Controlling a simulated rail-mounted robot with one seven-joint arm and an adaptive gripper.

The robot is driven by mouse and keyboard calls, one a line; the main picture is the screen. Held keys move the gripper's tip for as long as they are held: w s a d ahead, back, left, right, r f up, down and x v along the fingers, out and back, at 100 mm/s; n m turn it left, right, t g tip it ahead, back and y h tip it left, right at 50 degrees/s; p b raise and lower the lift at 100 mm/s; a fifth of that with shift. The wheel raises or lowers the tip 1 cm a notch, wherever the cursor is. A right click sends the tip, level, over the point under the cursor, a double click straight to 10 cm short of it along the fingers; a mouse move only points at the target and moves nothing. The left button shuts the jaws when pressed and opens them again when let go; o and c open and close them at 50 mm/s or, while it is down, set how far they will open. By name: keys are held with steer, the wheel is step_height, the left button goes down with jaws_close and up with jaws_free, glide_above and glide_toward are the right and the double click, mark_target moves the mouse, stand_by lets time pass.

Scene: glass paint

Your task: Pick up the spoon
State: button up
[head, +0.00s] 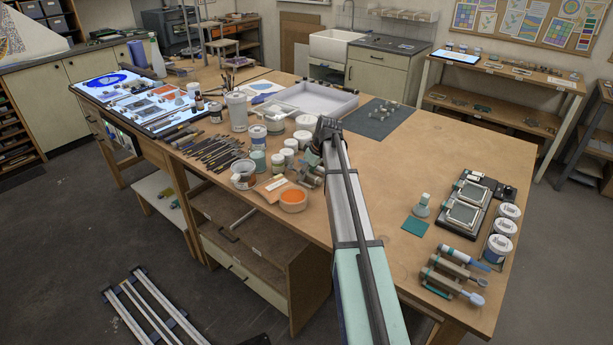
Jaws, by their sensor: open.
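Several short tools lie side by side on the near right corner of the wooden table. One of them has a pale rounded end like a spoon's bowl (476,299); I cannot tell for sure that it is the spoon. My arm reaches from the bottom middle up over the table. My gripper (318,150) is at its far end, small and dark, among the white jars, well to the left of those tools. It is open, and I see nothing held in it. Its fingertips are partly hidden by the arm and hard to make out.
Three white tins (501,232) stand at the right edge beside a dark tray with frames (468,200). A teal square (415,226) lies near a small bottle. Jars, an orange bowl (293,200) and many brushes (212,153) crowd the left. The table's middle right is clear.

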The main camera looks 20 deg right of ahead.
steer(key=shift+f, duration=0.25)
stand_by(0.3)
jaws_close()
